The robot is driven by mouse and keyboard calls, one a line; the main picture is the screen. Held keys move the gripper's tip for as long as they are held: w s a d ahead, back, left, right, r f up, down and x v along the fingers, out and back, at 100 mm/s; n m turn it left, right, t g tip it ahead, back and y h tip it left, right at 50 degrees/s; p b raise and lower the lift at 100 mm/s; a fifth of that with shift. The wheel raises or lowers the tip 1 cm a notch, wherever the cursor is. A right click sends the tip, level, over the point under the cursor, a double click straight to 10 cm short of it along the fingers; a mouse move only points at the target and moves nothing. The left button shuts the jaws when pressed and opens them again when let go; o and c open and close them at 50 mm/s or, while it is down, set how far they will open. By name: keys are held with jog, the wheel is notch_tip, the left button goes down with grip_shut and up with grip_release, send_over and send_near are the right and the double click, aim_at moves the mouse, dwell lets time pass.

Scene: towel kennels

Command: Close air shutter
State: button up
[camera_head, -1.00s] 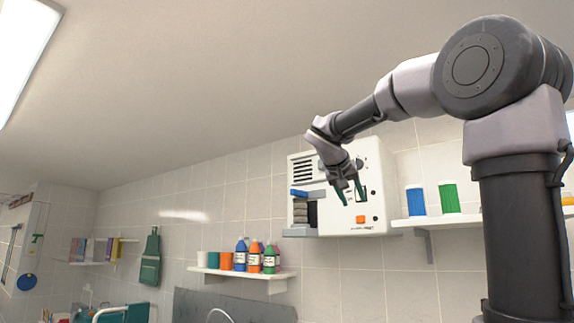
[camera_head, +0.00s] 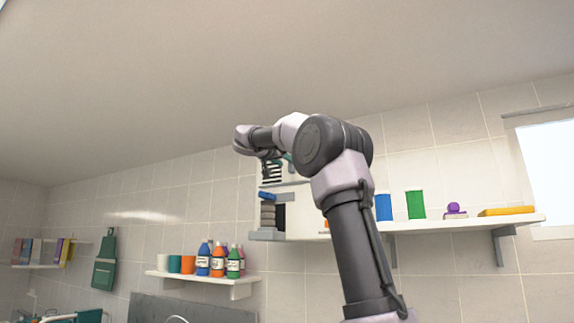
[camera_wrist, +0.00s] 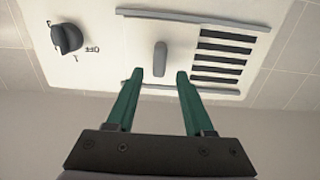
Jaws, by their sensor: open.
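The air shutter is on a white wall-mounted box (camera_head: 301,217). In the wrist view a grey upright handle (camera_wrist: 160,58) sits between two grey rails, beside a vent with dark slats (camera_wrist: 223,55). The slats are uncovered. My gripper (camera_wrist: 157,76) is open, with its two green fingers pointing toward the handle. The fingertips lie just below and to either side of the handle; I see no contact. In the head view my arm hides much of the box, and only part of the vent (camera_head: 271,172) shows under my wrist.
A black dial (camera_wrist: 66,38) marked OFF is on the box, left of the handle. Shelves with bottles (camera_head: 218,260) and a blue canister (camera_head: 383,207) flank the box.

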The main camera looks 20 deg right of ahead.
jog(key=shift+x, duration=1.3)
grip_shut()
dwell(0.5)
